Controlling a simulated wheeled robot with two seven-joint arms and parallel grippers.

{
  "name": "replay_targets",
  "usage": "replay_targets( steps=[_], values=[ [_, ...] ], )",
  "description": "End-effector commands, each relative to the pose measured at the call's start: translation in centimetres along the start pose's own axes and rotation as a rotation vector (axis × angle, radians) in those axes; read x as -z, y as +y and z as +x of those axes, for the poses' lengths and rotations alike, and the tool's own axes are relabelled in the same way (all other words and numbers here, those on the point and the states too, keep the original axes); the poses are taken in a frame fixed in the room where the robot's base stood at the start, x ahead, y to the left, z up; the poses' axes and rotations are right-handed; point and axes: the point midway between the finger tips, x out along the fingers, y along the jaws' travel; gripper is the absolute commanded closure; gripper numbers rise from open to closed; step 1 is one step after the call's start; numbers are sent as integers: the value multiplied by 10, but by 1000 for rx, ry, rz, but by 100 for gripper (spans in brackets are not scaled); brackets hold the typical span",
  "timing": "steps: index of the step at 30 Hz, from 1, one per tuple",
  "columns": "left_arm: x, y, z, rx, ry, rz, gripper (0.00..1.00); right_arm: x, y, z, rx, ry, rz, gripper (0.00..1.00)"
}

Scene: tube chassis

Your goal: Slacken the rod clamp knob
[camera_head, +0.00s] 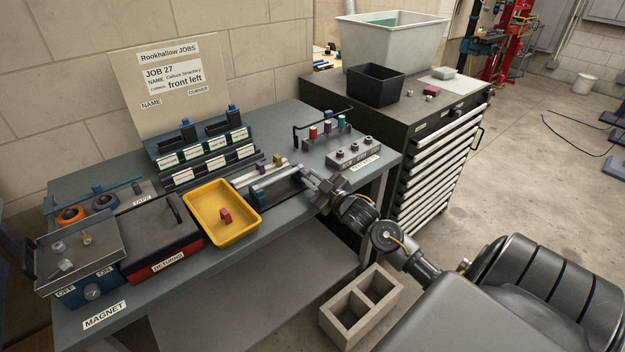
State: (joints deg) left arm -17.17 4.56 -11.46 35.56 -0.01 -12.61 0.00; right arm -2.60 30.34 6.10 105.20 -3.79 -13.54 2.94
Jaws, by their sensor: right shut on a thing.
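A clamp fixture (277,185) with a light rod along it and blue end pieces stands on the workbench, right of the yellow tray. My right arm comes in from the right, and my right gripper (311,181) is at the fixture's right end. It is shut on a small part there, which looks to be the rod clamp knob; the fingers hide the knob itself. My left gripper is not in view.
A yellow tray (240,229) with a red block (225,215) stands left of the fixture. A knob block (354,153) and a rack with coloured pieces (322,133) stand behind my gripper. The returns box (160,241) and magnet box (75,262) fill the bench's left end.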

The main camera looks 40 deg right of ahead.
Motion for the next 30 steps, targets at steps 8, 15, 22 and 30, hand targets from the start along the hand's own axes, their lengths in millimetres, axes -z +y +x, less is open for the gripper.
replay_targets(
  steps=[8,15,22,30],
  values=[
    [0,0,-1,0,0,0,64,0,0,0,3,-1,-260,100],
    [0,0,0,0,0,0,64,0,1,0,2,0,-488,100],
    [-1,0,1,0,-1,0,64,0,1,0,2,1,-707,100],
    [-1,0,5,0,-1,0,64,0,1,0,3,1,-963,100]
  ],
)
